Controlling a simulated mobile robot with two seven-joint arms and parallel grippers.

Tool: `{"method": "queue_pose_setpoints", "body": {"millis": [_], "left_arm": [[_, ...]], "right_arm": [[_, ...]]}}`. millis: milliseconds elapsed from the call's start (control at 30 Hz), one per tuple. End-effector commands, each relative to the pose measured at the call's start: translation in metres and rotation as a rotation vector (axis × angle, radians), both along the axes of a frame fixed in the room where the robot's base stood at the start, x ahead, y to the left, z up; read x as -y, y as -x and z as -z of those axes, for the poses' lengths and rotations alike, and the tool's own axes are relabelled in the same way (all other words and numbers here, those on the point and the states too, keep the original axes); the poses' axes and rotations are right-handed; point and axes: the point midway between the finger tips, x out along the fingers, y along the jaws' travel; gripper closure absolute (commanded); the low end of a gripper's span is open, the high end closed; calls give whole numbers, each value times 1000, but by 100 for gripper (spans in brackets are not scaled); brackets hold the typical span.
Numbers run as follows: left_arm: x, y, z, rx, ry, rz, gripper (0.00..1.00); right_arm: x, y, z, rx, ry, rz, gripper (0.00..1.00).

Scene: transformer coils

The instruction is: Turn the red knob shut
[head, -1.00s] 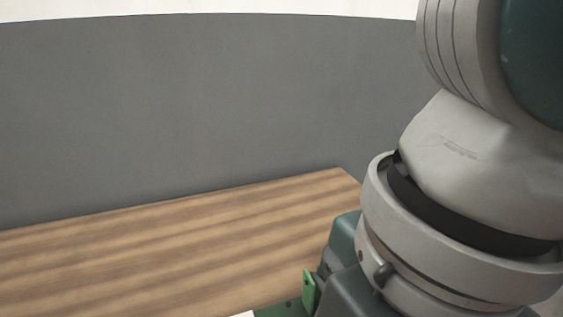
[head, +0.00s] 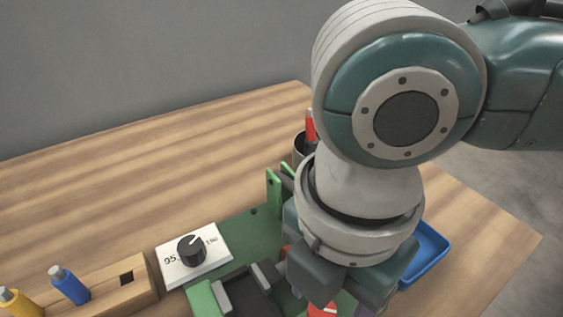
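A red round piece with a pale mark, which looks like the red knob (head: 321,309), shows at the bottom edge of the head view, partly cut off and partly behind my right gripper. My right gripper (head: 325,292) hangs at the end of the arm from the right, pointing down just above and beside this red piece. Its fingertips are not clear, so I cannot tell if it is open or touches the red piece. My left gripper is not in view.
A green board (head: 245,236) lies on the wooden table (head: 130,185). A black dial (head: 191,250) sits on a white plate (head: 215,238). A wooden block (head: 118,279) holds blue and yellow-handled tools. A blue tray (head: 432,256) and a dark cup (head: 299,147) stand nearby. The back left is clear.

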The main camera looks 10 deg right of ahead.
Motion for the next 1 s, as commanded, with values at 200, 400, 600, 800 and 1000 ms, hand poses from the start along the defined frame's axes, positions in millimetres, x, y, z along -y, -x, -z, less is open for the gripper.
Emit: {"method": "queue_pose_setpoints", "body": {"millis": [200,400,600,800,1000], "left_arm": [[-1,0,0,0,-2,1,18],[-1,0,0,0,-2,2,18],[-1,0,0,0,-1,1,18],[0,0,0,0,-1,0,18],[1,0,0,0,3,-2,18]], "right_arm": [[0,0,1,1,-1,0,34],[0,0,1,1,-1,0,51],[0,0,1,1,-1,0,74],[0,0,1,0,-1,0,96],[0,0,1,0,-1,0,100]]}}
